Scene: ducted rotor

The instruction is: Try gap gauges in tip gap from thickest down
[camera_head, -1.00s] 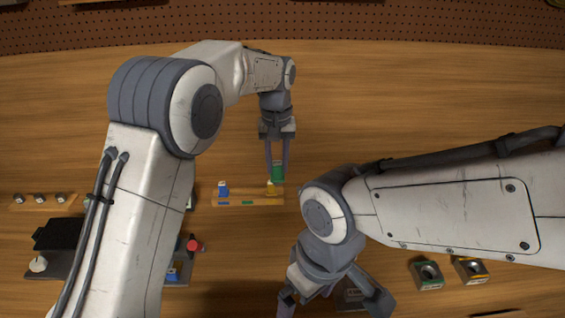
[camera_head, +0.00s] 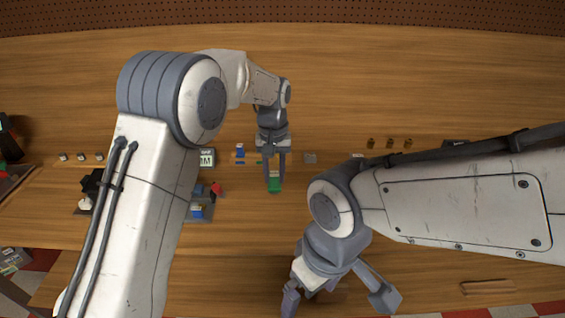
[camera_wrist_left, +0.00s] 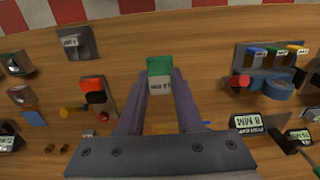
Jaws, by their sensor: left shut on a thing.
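In the left wrist view the green gauge (camera_wrist_left: 160,68) sits between the fingertips, with a white label reading about 1.2 MM. A dark fixture with a red knob (camera_head: 216,188) and a blue part (camera_head: 197,211) is partly behind my left arm. My right gripper (camera_head: 338,300) is empty with fingers spread, low in the view.
A small display (camera_head: 207,157) stands left of the rack. Several small brown pieces (camera_head: 390,143) stand at the back right.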

